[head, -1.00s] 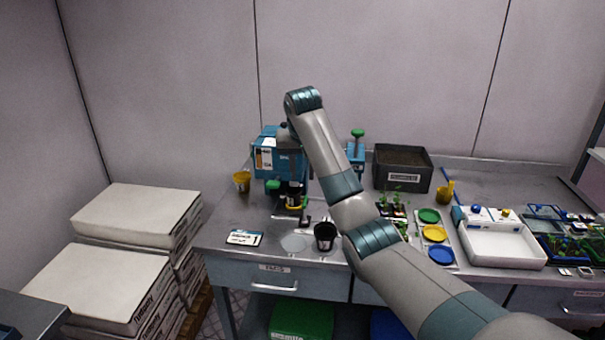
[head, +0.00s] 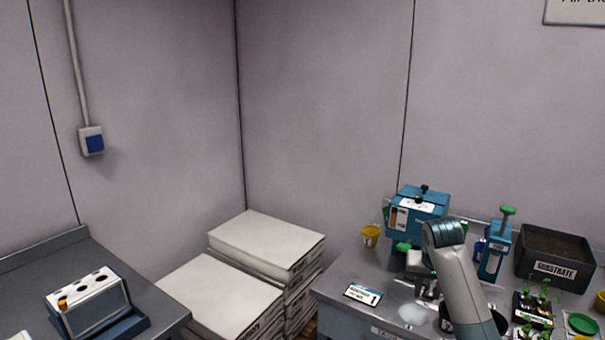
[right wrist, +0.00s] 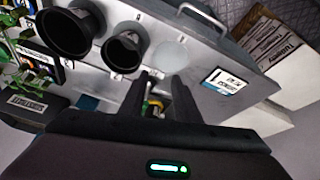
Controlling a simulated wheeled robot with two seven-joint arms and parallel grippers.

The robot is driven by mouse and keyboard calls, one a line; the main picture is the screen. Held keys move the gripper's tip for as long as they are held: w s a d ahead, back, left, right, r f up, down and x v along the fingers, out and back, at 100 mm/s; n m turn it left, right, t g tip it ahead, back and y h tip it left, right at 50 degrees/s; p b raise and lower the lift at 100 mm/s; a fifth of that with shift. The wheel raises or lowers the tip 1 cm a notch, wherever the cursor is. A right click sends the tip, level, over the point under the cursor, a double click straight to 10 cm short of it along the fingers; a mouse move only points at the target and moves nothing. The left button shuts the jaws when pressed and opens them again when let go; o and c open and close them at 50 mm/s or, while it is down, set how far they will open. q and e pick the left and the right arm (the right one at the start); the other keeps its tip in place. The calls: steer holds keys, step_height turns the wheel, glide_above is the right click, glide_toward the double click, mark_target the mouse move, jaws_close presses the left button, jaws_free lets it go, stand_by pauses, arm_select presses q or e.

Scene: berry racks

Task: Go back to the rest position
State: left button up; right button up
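My right arm comes up from the bottom right of the head view. Its gripper (head: 428,292) hangs over the steel bench, in front of the blue machine (head: 418,215). In the right wrist view the two dark fingers (right wrist: 162,98) stand apart, with no held object visible between them. A yellow and green item shows beyond the gap. Two black pots (right wrist: 122,52) show on the bench beside the fingers; in the head view a black pot is partly hidden by my arm. My left gripper is not in view.
The bench carries a label card (head: 363,294), a yellow cup (head: 371,236), a blue dispenser with a green top (head: 495,248), a substrate box (head: 556,256) and seedlings (head: 533,307). Stacked white sacks (head: 267,243) stand left of it. A blue-grey holder (head: 92,302) sits on the left table.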

steer(key=s+a+f+n+y, duration=0.1)
steer(key=s+a+f+n, duration=0.15)
steer(key=s+f, duration=0.85)
steer(key=s+a+f+n, duration=0.1)
steer(key=s+a+f, duration=0.3)
steer(key=s+f, duration=0.75)
steer(key=s+a+r+n+y, duration=0.1)
steer(key=s+a, duration=0.1)
steer(key=s, duration=1.2)
steer(key=s+a+n, duration=0.1)
steer(key=s+a, duration=0.1)
steer(key=s, duration=1.2)
step_height(320, 180, down, 29)
steer(key=s+g, duration=0.1)
steer(key=g, duration=0.1)
steer(key=s+d+f+g+b, duration=0.1)
steer(key=s+d+f, duration=0.1)
steer(key=s+f, duration=1.6)
steer(key=shift+d+f+b, duration=0.15)
steer(key=shift+d+b, duration=0.15)
steer(key=shift+d, duration=0.1)
